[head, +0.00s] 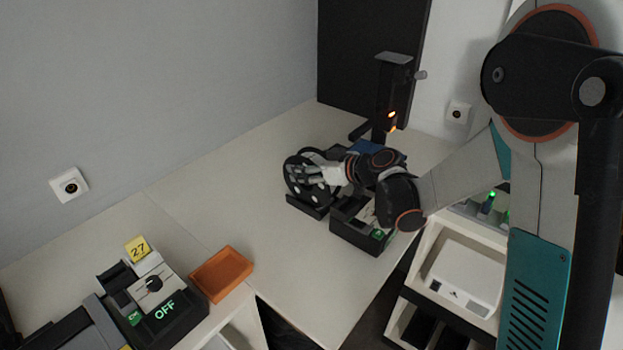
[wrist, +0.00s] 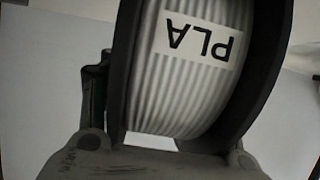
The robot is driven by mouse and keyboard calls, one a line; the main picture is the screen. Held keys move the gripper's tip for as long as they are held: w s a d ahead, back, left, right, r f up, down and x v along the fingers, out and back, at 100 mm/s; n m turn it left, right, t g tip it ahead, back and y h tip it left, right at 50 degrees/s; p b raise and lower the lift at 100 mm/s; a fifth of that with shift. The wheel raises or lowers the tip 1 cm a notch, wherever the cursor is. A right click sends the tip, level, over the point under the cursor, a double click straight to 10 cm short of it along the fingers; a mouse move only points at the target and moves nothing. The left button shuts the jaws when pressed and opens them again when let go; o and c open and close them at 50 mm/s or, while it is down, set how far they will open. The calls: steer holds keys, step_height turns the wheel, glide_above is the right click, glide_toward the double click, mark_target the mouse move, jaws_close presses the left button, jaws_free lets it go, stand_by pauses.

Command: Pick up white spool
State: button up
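The white spool (wrist: 185,85) fills the upper middle of the wrist view, with ribbed white filament, dark side flanges and a "PLA" label upside down. In the head view its dark round flange (head: 294,191) stands upright on a black holder on the table. My gripper (head: 313,174) is at the spool, its grey fingers across the flange. In the wrist view, one finger of my gripper (wrist: 165,115) rises just left of the left flange. The other finger is mostly hidden behind the right flange. I cannot tell whether the fingers press on the spool.
A dark upright printer-like stand (head: 393,85) is behind. An orange tray (head: 222,273) and a device marked "OFF" (head: 160,300) are at the lower left. The table between is clear.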

steer(key=c, duration=0.9)
steer(key=shift+c, duration=0.2)
steer(key=shift+r, duration=0.1)
step_height(320, 180, up, 20)
steer(key=p, duration=0.6)
steer(key=shift+p, duration=0.3)
steer(key=shift+f, duration=0.2)
